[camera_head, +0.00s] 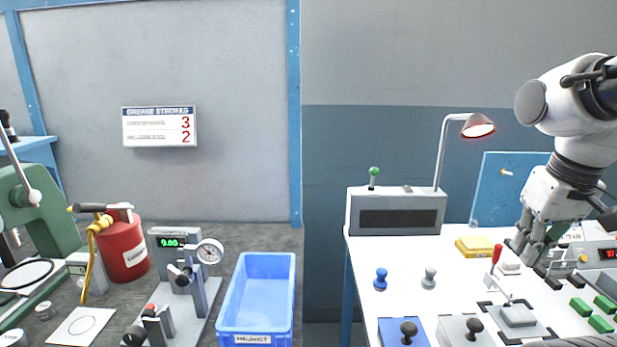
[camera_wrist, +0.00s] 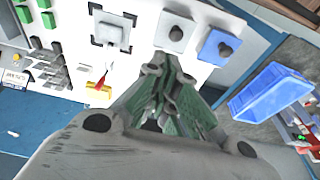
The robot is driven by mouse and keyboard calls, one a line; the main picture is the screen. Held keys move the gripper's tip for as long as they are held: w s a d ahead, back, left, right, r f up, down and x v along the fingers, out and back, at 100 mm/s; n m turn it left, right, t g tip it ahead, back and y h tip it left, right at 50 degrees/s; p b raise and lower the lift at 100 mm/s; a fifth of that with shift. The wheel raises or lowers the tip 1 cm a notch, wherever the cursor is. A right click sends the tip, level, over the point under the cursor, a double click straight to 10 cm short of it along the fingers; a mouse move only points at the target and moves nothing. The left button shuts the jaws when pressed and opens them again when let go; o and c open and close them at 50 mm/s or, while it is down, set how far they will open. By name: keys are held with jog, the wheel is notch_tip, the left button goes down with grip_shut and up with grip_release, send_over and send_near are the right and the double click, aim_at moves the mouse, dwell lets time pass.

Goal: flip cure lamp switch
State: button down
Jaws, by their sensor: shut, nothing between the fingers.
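The pole rises from a grey box (camera_head: 357,216) with a dark front window. I cannot tell which is the lamp's switch. My gripper (camera_head: 521,248) is shut and empty over the right part of the white table, well right of the box. Its fingers (camera_wrist: 163,72) show in the wrist view, where I cannot make out the lamp.
The white table (camera_head: 395,256) holds blue and grey pegs, a yellow block (camera_head: 474,246), a red-handled lever (camera_head: 497,254), a blue knobbed block (camera_head: 390,333) and green blocks (camera_head: 581,306). A blue bin (camera_head: 256,323) stands left on a separate dark bench.

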jog(key=s+r+t, duration=0.1)
jog(key=r, duration=0.1)
jog(key=shift+s+r+t, duration=0.35)
jog(key=shift+t, duration=0.05)
jog(key=shift+f, duration=0.1)
